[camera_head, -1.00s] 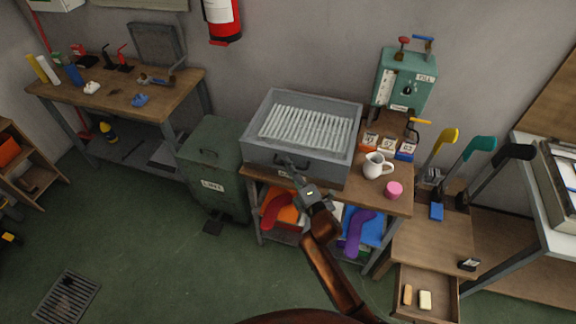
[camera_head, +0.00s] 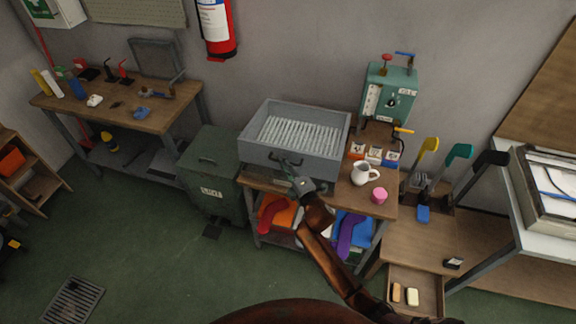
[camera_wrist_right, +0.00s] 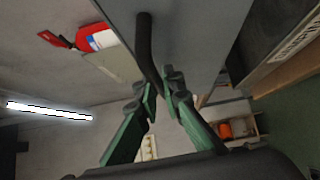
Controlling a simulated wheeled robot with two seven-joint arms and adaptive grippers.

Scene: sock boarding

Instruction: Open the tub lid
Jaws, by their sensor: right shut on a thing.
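The grey box-shaped tub (camera_head: 245,140) stands on a wooden bench in the head view. White ribbed rows show at its top; I cannot tell whether they belong to a lid or lie inside. A dark bar handle (camera_wrist_right: 146,45) is on its front face and fills the upper middle of the right wrist view. My right gripper (camera_head: 284,166) is at this handle, with its green fingers (camera_wrist_right: 161,92) shut on the bar. The fingertips are small and partly hidden in the head view. My left gripper is not in view.
A white jug (camera_head: 362,174) and a pink pot (camera_head: 379,196) stand right of the tub. A green machine (camera_head: 391,92) is behind them. A green lidded bin (camera_head: 213,170) stands to the left. An open drawer (camera_head: 415,280) juts out at lower right.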

